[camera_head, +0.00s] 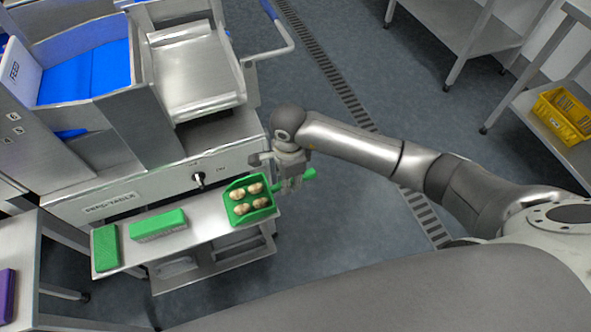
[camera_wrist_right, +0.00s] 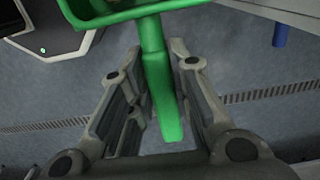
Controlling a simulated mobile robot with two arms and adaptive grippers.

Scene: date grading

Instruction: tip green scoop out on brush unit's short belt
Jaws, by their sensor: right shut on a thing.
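The green scoop (camera_head: 237,219) holds several brown dates and is roughly level at the right end of the steel shelf; I cannot tell whether it rests on it or hangs just above. My right gripper (camera_head: 292,178) is shut on the scoop's green handle (camera_head: 309,174). The wrist view shows the handle (camera_wrist_right: 158,85) between my right fingers (camera_wrist_right: 155,55) and part of the scoop's pan (camera_wrist_right: 100,12). A blue belt (camera_head: 105,68) lies inside the steel hopper marked FEED at the upper left. My left gripper is not in view.
A green brush (camera_head: 158,223) and a flat green block (camera_head: 106,248) lie on the steel shelf (camera_head: 205,228). A steel tray (camera_head: 195,80) stands beside the hopper, with a blue-gripped rail (camera_head: 280,45). A yellow crate (camera_head: 563,115) sits on a rack at right. The middle floor is clear.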

